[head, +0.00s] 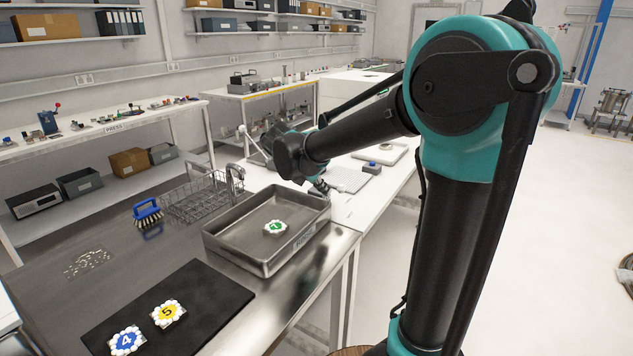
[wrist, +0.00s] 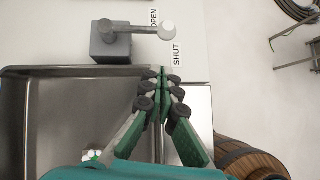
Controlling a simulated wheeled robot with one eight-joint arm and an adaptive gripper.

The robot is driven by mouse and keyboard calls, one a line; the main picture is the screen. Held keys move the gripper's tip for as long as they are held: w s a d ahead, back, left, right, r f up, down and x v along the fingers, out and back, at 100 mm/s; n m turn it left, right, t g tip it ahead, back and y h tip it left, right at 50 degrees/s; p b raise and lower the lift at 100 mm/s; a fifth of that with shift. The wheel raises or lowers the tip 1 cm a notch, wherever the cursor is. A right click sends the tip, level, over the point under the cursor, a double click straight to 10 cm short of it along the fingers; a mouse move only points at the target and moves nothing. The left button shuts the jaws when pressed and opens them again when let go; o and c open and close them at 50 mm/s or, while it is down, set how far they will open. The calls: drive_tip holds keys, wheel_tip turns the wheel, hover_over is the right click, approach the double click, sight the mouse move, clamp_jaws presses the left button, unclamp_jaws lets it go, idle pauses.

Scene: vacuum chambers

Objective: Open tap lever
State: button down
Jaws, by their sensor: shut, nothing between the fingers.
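The tap is a grey block (wrist: 110,42) in the upper part of the wrist view, just beyond the far edge of the metal basin (wrist: 72,72). Its lever (wrist: 143,28) points to the right and ends in a round pale knob (wrist: 166,29). The printed word OPEN stands by the knob and SHUT lies nearer to me. My gripper (wrist: 164,75) is shut and empty. Its tips are at the basin's far right corner, nearer to me than the knob and apart from it. In the head view my arm hides most of the tap area.
The basin (head: 225,241) holds a green-numbered badge (head: 275,227). A wire basket (head: 190,200), a blue brush (head: 148,213) and a black mat (head: 215,290) with two badges share the metal bench. In the wrist view, a barrel (wrist: 245,158) stands at lower right, with open floor beyond the bench.

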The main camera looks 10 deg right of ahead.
sight(338, 191)
drive_tip(key=shift+w+d+f, duration=0.3)
drive_tip(key=shift+w+d, duration=0.4)
drive_tip(key=shift+d, duration=0.1)
drive_tip(key=shift+w+d+f, duration=0.25)
drive_tip(key=shift+w+d, duration=0.4)
drive_tip(key=shift+d, duration=0.15)
drive_tip(key=shift+w+d+n, duration=0.1)
drive_tip(key=shift+d+n, duration=0.15)
drive_tip(key=shift+n, duration=0.05)
